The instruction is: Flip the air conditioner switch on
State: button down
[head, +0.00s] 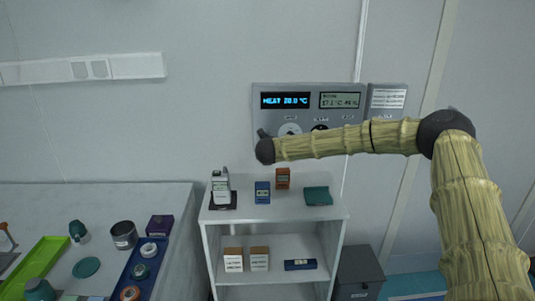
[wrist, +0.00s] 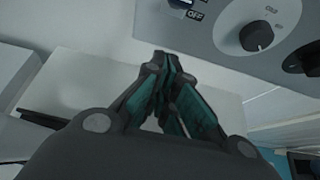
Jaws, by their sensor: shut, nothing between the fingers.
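The grey air conditioner panel (head: 300,88) is on the wall, with a lit display (head: 285,100) reading HEAT 20.0 °C. My arm hides much of its lower part in the head view. In the wrist view, the panel's lower corner (wrist: 215,48) fills the top right. A switch (wrist: 181,3) with an OFF label beneath it is cut off by the top edge, so its position cannot be told. My gripper (wrist: 164,58) is shut and empty, its fingertips just below and left of the switch in the picture. I cannot tell whether they touch the panel.
A dark knob (wrist: 257,36) with a COLD label is right of the switch, and a second dark knob (wrist: 302,60) is farther right. A white shelf (head: 211,238) with small boxes stands below the panel. A side table (head: 60,203) holds trays and cups at left.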

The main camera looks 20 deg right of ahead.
jog(key=s+a+r+b, duration=0.1)
jog(key=s+r+b, duration=0.1)
jog(key=r, duration=0.7)
jog(key=shift+s+r+b, duration=0.25)
jog(key=shift+s+b, duration=0.15)
jog(key=shift+s, duration=0.25)
jog(key=shift+a, duration=0.1)
